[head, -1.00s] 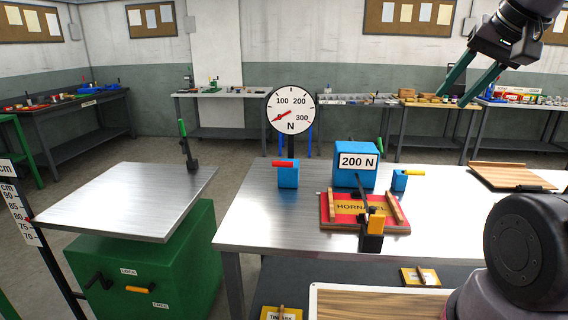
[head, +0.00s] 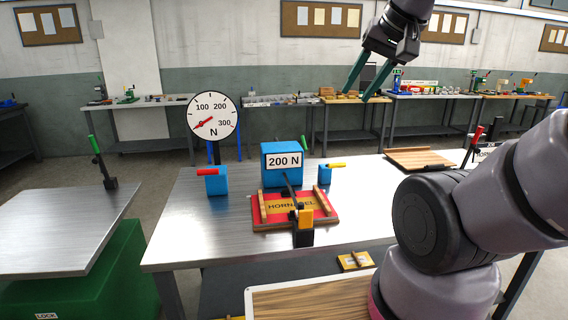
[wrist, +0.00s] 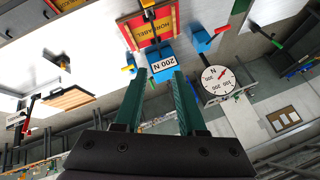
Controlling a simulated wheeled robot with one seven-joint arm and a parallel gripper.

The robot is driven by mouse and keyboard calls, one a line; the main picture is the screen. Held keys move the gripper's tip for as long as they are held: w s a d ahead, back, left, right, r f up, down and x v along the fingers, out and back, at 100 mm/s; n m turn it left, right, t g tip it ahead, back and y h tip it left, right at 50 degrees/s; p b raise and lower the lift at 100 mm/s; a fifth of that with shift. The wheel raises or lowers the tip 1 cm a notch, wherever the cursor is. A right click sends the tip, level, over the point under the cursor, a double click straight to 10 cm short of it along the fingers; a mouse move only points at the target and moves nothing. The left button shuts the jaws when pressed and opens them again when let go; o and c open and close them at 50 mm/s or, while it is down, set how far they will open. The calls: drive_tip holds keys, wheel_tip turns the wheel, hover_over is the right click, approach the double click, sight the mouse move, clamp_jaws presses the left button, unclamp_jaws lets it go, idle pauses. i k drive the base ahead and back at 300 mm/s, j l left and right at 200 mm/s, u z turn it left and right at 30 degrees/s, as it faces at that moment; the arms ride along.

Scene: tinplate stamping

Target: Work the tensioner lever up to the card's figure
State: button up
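The card (head: 284,162) reads "200 N" and is on a blue box on the metal table. The round dial (head: 213,116) is marked in N; its red needle points lower left, below 100. Several levers show: a red-handled one on a blue block (head: 216,184), a yellow-handled one on a blue block (head: 325,175), and a dark lever on a black and yellow block (head: 303,232) in front. No label tells which is the tensioner. My gripper (head: 366,95) is raised behind the table in the picture, fingers apart and empty. The wrist view also shows the open fingers (wrist: 160,95), the card and the dial.
A red "HORNABEL" board (head: 268,222) with wooden strips lies before the blue box. A wooden board (head: 418,158) lies at the table's back right. A green-handled lever (head: 101,160) stands on the left metal-topped table (head: 60,235). Metal between the items is bare.

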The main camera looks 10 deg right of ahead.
sight(209, 172)
drive_tip(key=i+j, duration=0.65)
drive_tip(key=j, duration=0.2)
